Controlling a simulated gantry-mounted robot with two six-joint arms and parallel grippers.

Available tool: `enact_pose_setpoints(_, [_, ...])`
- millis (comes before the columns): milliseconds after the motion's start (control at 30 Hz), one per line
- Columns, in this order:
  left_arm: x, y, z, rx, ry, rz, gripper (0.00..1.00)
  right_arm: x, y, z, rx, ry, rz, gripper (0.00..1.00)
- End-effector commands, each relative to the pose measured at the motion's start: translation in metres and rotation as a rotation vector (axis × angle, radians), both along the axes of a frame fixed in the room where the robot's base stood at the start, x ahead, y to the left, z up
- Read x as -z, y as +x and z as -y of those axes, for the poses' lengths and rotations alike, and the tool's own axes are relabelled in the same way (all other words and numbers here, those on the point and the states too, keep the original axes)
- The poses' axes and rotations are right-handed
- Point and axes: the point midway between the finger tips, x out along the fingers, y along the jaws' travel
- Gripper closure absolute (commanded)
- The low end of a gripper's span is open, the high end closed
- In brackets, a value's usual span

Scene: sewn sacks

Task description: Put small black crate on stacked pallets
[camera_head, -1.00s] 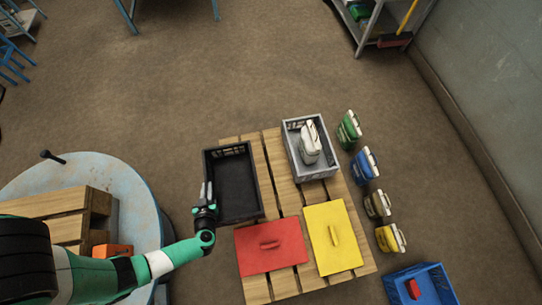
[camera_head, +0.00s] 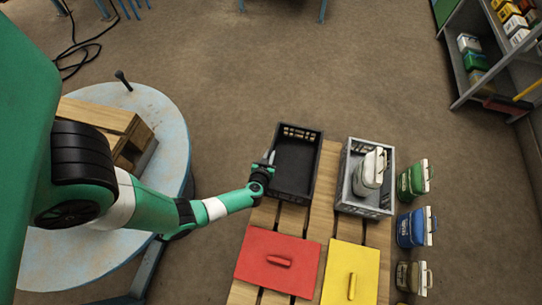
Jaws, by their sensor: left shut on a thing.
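The small black crate (camera_head: 294,166) is empty and sits at the far left corner of a wooden slatted pallet (camera_head: 319,219). My left gripper (camera_head: 265,170) is at the crate's left wall and is shut on it. The fingertips are small and partly hidden by the wrist. On the left, a wooden pallet stack (camera_head: 100,117) lies on a round pale blue table (camera_head: 165,110); my left arm hides part of both. My right gripper is not in view.
On the pallet are a grey crate (camera_head: 346,194) holding a white-topped sack (camera_head: 370,170), a red lid (camera_head: 277,261) and a yellow lid (camera_head: 350,272). Green (camera_head: 413,181), blue (camera_head: 415,228) and brown sacks (camera_head: 412,277) stand on the floor to the right. A shelf (camera_head: 465,75) is at top right.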

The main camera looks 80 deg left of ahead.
Motion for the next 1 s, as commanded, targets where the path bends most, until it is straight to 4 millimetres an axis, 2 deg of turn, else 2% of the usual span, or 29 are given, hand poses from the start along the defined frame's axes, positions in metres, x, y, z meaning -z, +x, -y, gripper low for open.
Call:
enact_pose_setpoints(133, [0.006,0.004,-0.002,-0.001,0.0,0.004,1.0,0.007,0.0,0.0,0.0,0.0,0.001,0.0])
enact_pose_setpoints(333, [0.04,0.007,-0.005,0.0,0.0,0.002,1.0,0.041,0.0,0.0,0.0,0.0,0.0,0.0])
enact_pose_setpoints(733, [0.041,0.007,-0.004,-0.001,0.0,0.002,1.0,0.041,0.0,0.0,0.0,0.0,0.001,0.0])
enact_pose_setpoints(767, [0.042,0.006,-0.004,-0.001,-0.001,-0.001,0.83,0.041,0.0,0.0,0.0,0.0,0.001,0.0])
enact_pose_setpoints(900, [0.041,0.006,-0.004,-0.001,-0.001,-0.001,0.58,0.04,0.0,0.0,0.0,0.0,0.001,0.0])
enact_pose_setpoints(1000, [0.041,0.006,-0.004,-0.001,0.0,0.0,0.55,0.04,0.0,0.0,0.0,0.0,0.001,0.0])
